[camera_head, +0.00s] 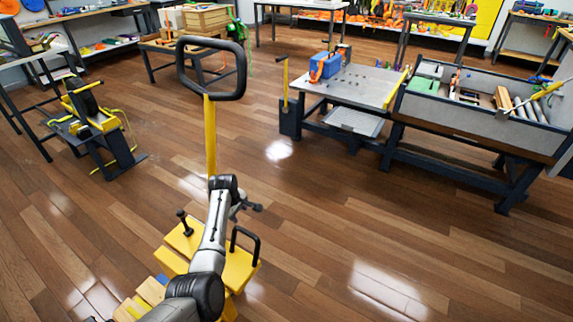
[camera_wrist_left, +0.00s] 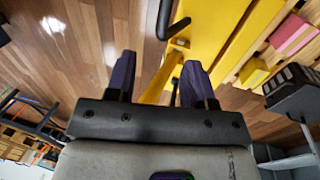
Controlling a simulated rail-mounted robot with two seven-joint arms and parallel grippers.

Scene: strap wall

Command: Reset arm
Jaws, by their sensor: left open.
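My left gripper (camera_head: 243,205) is in the lower middle of the head view, at the end of my left arm. It is small and partly hidden there, above yellow blocks or plates. In the left wrist view, its two dark fingers (camera_wrist_left: 158,78) stand apart with nothing held between them. A yellow post and plate show beyond the fingers. I cannot tell whether the fingers touch any of it. My right gripper is in neither view.
A yellow post (camera_head: 211,135) with a black loop handle (camera_head: 240,70) rises beside my arm. Yellow plates (camera_head: 240,268) with a black handle lie below. A grey workbench (camera_head: 362,82) and a bin table (camera_head: 440,110) stand right. Wooden floor (camera_head: 330,215) between is clear.

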